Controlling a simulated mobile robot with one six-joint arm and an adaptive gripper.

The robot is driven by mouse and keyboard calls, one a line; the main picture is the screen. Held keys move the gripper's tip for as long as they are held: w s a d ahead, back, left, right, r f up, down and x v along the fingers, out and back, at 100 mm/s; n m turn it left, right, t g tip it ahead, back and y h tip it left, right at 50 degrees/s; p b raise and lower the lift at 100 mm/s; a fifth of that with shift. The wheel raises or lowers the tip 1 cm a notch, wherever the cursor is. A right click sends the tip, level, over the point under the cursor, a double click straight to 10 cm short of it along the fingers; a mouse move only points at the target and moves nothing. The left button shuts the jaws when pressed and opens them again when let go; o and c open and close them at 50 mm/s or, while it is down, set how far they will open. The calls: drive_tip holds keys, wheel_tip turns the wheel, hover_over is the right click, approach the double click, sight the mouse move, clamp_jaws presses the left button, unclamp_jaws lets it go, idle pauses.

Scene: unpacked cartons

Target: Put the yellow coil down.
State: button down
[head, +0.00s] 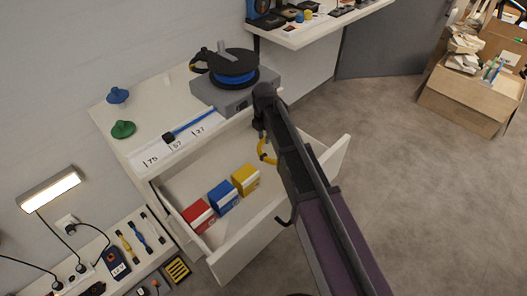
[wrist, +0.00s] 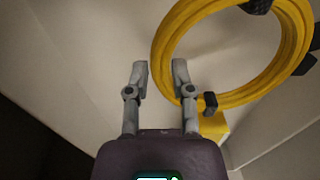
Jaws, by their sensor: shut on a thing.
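The yellow coil (head: 263,154) hangs from my gripper (head: 259,131) over the open drawer (head: 240,243). In the wrist view the yellow coil (wrist: 297,40) is a large ring with black ties. Its left side passes at the fingertips of my gripper (wrist: 160,72), which is shut on it. The arm hides part of the coil in the head view. How high the coil is above the drawer floor, I cannot tell.
In the drawer stand a red box (head: 199,216), a blue box (head: 223,197) and a yellow box (head: 246,179). The yellow box (wrist: 214,124) shows below the coil in the wrist view. A blue-black reel (head: 232,69) stands on a grey unit above.

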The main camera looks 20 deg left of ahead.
drive_tip(key=shift+f+b, duration=0.3)
drive_tip(key=shift+f, duration=0.25)
drive_tip(key=shift+f, duration=0.15)
wheel_tip(320, 180, down, 4)
drive_tip(key=b, duration=0.4)
idle(0.4)
drive_tip(key=shift+c, duration=2.4)
unclamp_jaws()
wheel_tip(320, 180, up, 12)
drive_tip(key=p, duration=1.2)
